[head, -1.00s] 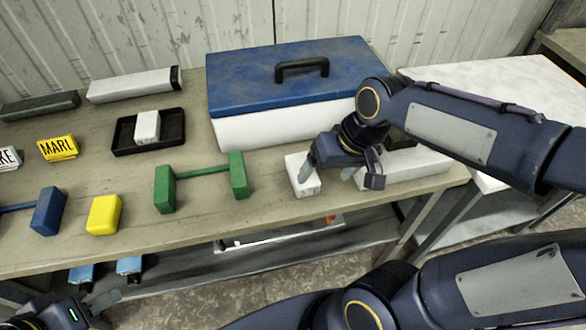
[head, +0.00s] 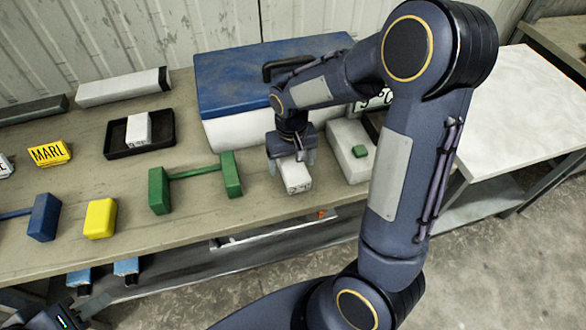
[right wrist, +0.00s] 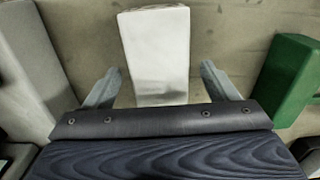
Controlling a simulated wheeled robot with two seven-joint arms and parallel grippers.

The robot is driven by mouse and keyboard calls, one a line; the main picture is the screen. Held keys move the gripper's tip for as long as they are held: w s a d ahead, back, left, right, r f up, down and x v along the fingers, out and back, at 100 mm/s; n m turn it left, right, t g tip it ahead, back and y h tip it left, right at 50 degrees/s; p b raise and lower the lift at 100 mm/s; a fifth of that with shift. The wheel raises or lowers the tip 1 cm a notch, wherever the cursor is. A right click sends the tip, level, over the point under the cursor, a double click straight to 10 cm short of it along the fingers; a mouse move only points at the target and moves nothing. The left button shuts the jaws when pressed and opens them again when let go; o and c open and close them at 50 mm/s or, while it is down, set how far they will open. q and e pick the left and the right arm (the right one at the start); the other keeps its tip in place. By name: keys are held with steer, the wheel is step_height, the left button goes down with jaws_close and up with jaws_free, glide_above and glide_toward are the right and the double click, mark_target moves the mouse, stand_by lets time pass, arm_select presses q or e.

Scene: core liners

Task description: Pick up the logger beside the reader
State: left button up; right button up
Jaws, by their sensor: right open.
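The logger, a small white block with dark marks on its near end (head: 296,181), lies on the bench left of the reader. The reader is a white box (head: 336,137) with a green button and a display, partly hidden behind my right arm. My right gripper (head: 291,163) is open over the logger, pointing down. In the right wrist view the logger (right wrist: 157,50) lies between the two open fingers (right wrist: 160,74), with a gap on each side. The reader (right wrist: 38,70) is at the left there. My left gripper (head: 88,306) is at the bottom left, partly cut off, its jaws unclear.
A similar white block (head: 138,128) lies in a black tray (head: 116,152). A green bar with two end blocks (head: 230,176) is close left of the logger. A blue-lidded white case (head: 232,131) stands behind. Yellow (head: 100,219) and blue (head: 44,216) blocks lie further left.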

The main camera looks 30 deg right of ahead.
steer(key=shift+f, duration=0.4)
steer(key=shift+c, duration=0.4)
steer(key=c, duration=1)
steer(key=shift+r, duration=0.1)
steer(key=shift+c, duration=0.2)
